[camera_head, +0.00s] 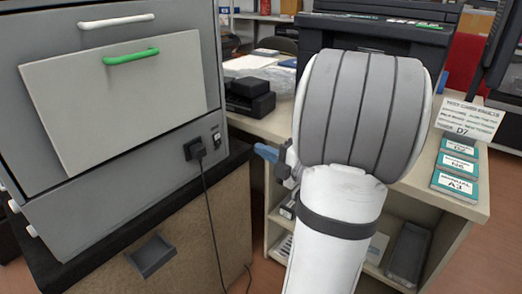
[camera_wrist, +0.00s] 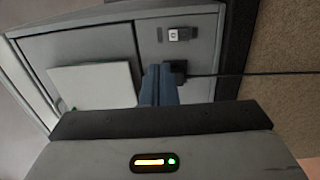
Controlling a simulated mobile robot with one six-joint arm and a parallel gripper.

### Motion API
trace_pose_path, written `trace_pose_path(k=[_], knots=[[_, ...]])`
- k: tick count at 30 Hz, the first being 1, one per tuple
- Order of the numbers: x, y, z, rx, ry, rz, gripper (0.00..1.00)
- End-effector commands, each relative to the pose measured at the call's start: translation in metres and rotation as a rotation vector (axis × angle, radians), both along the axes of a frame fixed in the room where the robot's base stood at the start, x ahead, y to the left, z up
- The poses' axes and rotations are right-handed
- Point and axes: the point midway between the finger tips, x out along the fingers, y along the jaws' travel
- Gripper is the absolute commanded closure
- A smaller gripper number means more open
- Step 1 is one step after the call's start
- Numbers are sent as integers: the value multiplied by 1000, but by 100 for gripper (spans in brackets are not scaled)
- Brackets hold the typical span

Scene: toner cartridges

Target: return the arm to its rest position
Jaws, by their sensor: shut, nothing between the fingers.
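My arm's white link with its grey ribbed joint fills the centre right of the head view. My gripper (camera_head: 266,153) shows only as a small blue fingertip at the left side of the arm; the arm hides the rest. In the wrist view my gripper (camera_wrist: 159,75) has its blue fingers together and holds nothing. They point toward the grey machine (camera_wrist: 195,70) and overlap the black plug (camera_wrist: 178,72) in the picture; I cannot tell the distance between them. In the head view the fingertip is apart from the plug (camera_head: 195,149), to its right.
The grey machine (camera_head: 110,145), with a green-handled panel (camera_head: 125,110), stands on a cabinet (camera_head: 190,220) at left. A black cable (camera_head: 212,220) hangs from the plug. A shelved desk (camera_head: 262,124) holds a black printer (camera_head: 380,38), a black device (camera_head: 250,97) and labelled cards (camera_head: 455,187).

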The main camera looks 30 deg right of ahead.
Motion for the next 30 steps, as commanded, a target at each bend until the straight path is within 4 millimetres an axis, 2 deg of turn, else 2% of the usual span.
trace_pose_path(k=[8,11,14,18,21,26,30], knots=[[1,0,1,0,1,-1,100],[7,2,10,5,23,-21,100],[20,3,29,29,80,-87,100],[42,5,65,118,204,-248,100],[50,8,88,215,293,-377,100],[46,22,120,405,435,-573,100],[28,45,143,597,569,-732,100]])
